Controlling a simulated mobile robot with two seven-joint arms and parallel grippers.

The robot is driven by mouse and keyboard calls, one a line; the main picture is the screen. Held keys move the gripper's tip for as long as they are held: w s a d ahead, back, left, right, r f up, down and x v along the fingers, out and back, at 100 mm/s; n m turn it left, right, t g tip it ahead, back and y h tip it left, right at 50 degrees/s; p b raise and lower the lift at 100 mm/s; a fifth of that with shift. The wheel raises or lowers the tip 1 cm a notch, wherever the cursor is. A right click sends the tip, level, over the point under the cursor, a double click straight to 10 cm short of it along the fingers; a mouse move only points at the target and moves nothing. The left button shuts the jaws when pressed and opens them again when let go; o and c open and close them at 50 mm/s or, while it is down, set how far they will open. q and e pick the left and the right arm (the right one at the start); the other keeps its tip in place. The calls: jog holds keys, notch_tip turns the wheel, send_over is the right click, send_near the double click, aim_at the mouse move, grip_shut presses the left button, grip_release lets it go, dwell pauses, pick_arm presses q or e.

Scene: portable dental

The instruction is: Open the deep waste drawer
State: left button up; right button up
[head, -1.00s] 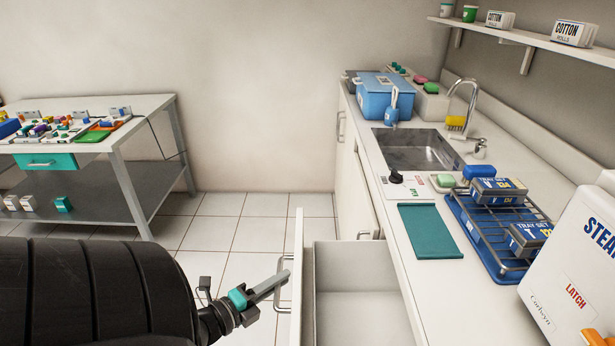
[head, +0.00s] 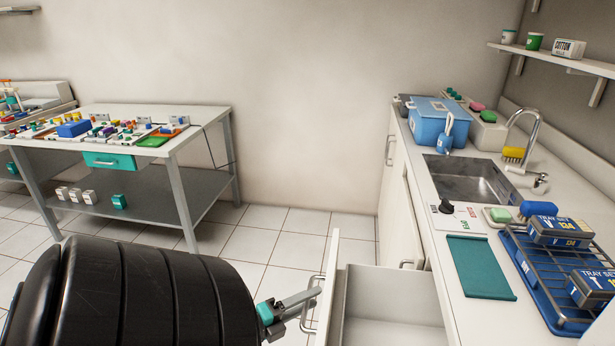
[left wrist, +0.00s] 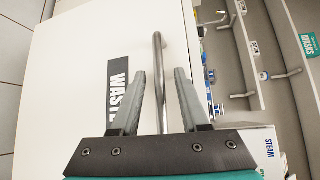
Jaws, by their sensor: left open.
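The deep waste drawer (head: 394,318) stands pulled out from the counter in the head view, its empty pale inside showing. Its white front (left wrist: 85,75) carries a dark WASTE label (left wrist: 117,86) in the left wrist view. A metal bar handle (left wrist: 159,70) is on that front and also shows in the head view (head: 308,308). My left gripper (head: 312,297) is at the handle. In the left wrist view its open fingers (left wrist: 160,88) stand on either side of the bar, apart from it. My right gripper is not in view.
The counter holds a sink (head: 467,178), a teal mat (head: 480,267), a blue rack (head: 545,290) and a blue box (head: 440,120). A work table (head: 170,165) with small items stands at left. Tiled floor (head: 290,250) lies clear between them.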

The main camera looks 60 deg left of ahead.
pick_arm(q)
jog(key=shift+s, duration=0.1)
jog(key=s+d+r+p, duration=0.1)
jog(key=s+r, duration=0.1)
jog(key=s, duration=1.2)
jog(key=shift+s+d+r, duration=0.15)
jog(key=shift+s, duration=0.25)
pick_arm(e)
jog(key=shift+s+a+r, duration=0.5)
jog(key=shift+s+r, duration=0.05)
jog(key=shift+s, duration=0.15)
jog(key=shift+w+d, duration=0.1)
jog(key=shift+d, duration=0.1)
